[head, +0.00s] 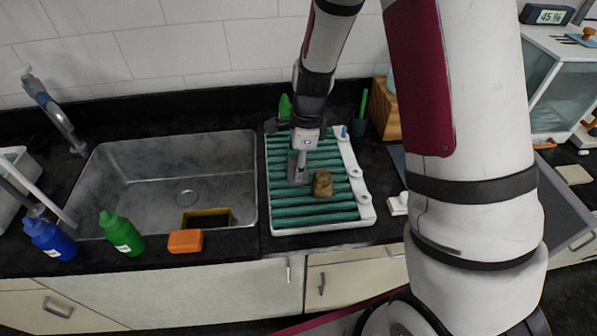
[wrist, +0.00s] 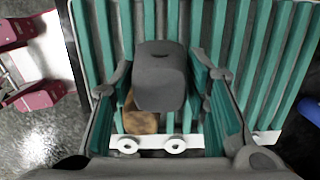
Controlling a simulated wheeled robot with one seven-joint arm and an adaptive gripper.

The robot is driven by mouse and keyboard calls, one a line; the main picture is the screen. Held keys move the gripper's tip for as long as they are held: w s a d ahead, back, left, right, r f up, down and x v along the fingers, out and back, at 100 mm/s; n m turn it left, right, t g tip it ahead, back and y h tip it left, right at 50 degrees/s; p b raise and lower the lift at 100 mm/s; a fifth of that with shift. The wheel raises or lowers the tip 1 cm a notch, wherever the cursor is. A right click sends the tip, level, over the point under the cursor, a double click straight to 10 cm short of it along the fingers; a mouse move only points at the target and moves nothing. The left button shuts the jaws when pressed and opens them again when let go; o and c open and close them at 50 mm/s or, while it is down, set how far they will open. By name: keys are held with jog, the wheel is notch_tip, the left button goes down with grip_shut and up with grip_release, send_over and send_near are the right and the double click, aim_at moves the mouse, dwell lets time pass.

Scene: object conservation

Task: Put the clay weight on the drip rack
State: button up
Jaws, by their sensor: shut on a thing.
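My gripper (head: 298,170) points down over the drip rack (head: 358,190), a white tray with green ribs right of the sink. In the wrist view its fingers (wrist: 163,82) are on either side of a dark grey block with a small slot in its top. I take this grey block (wrist: 160,88) to be the clay weight, and the gripper is shut on it. In the head view it is small and partly hidden by the fingers. I cannot tell whether its underside touches the ribs.
A brown lump (head: 322,183) sits on the rack just right of my gripper, partly hidden in the wrist view (wrist: 138,120). A steel sink (head: 150,175), an orange block (head: 185,241), a green bottle (head: 121,233) and a blue bottle (head: 49,239) are to the left. The rack's front ribs are clear.

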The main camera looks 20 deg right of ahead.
jog(key=shift+w+f+p, duration=0.15)
jog(key=shift+f+p, duration=0.25)
jog(key=shift+f, duration=1.35)
jog(key=shift+f, duration=0.1)
jog(key=o, duration=1.3)
